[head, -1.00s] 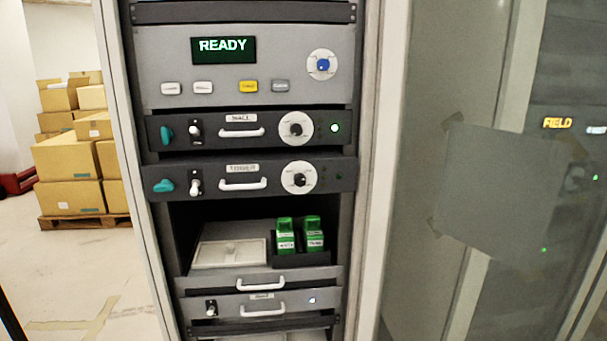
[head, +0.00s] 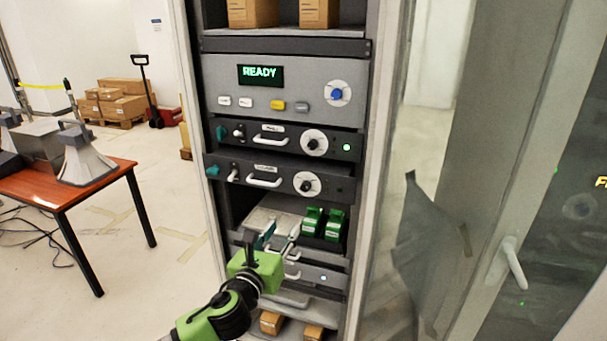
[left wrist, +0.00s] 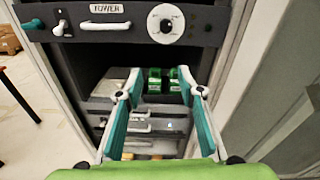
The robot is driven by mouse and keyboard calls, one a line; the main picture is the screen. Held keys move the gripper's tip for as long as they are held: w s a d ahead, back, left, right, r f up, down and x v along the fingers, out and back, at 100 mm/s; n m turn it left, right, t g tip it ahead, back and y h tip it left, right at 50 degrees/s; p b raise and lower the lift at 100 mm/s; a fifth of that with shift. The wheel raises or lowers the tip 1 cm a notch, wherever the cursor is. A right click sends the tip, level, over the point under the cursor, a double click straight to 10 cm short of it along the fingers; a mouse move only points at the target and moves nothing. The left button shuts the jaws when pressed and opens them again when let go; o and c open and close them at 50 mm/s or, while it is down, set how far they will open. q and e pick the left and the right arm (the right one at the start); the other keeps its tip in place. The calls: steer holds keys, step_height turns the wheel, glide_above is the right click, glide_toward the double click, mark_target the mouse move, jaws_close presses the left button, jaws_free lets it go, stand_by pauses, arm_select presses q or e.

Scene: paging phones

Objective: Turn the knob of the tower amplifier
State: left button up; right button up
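The tower amplifier (head: 232,174) is the lower of two dark rack units, and its TOWER label is readable in the left wrist view. Its black knob (head: 307,185) sits on a round white dial at the unit's right; the knob also shows at the top of the left wrist view (left wrist: 166,25). My left gripper (head: 278,236) is below and left of the knob, in front of the rack. In the left wrist view (left wrist: 160,93) its two teal fingers are wide apart with nothing between them. My right gripper is out of view.
Another dark amplifier (head: 285,136) with a green light is directly above. A panel reading READY (head: 225,77) tops both. Green blocks (head: 322,224) stand in the shelf below. An orange table (head: 110,183) with horn speakers is at left. A glass door (head: 470,150) stands at right.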

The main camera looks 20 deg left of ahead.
arm_select(q)
steer(key=m, duration=0.1)
glide_toward(304, 188)
steer(key=shift+t, duration=0.3)
steer(key=w+p, duration=0.1)
steer(key=w, duration=0.2)
steer(key=w+p, duration=0.2)
steer(key=w, duration=0.2)
steer(key=shift+d+f, duration=0.1)
steer(key=shift+f, duration=0.1)
steer(key=shift+w+p, duration=0.3)
steer(key=shift+w, duration=0.5)
jaws_close()
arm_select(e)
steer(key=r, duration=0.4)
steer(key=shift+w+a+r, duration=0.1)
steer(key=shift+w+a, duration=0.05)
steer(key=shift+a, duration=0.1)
